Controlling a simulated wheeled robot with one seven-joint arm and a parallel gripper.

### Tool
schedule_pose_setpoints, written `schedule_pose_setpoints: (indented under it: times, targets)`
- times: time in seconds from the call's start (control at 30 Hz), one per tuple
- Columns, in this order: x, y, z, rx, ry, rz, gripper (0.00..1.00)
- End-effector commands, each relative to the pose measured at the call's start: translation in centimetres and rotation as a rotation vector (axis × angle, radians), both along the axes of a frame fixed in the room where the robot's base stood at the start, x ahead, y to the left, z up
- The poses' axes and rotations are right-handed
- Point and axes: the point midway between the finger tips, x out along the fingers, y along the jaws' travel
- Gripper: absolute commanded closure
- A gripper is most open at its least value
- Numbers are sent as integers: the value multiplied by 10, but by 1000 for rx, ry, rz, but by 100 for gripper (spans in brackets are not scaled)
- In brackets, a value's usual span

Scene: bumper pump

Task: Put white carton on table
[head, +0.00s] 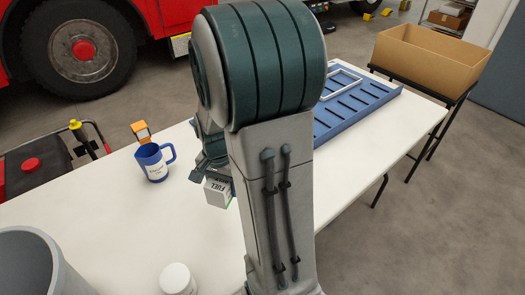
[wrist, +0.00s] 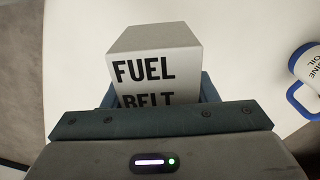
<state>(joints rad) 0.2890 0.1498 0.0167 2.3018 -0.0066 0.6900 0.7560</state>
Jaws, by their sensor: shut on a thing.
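The white carton (head: 218,192) shows below my gripper in the head view, with part of the word FUEL on its side. In the wrist view the carton (wrist: 155,65) reads FUEL BELT, and its lower part is hidden by my gripper. My gripper (head: 213,175) is shut on the carton over the white table (head: 110,235). I cannot tell whether the carton touches the table. My arm hides part of the table behind it.
A blue and white mug (head: 153,163) stands left of the carton, with an orange-topped item (head: 141,132) behind it. A white round container (head: 177,279) is at the front. A blue slatted tray (head: 350,108) lies at the far right, near a cardboard box (head: 430,60).

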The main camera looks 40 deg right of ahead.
Motion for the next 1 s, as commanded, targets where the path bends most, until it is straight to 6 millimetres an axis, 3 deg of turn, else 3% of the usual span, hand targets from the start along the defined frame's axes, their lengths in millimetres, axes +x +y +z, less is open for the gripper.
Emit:
schedule_pose_setpoints:
  times: [0.13, 0.37, 0.8, 1.0]
  targets:
    - [-15, -8, 4, 1, -2, -126, 79]
    - [-17, -6, 2, 2, 0, -157, 79]
    - [28, 71, -51, 2, 2, -149, 79]
    - [40, 91, -65, 2, 0, -153, 79]
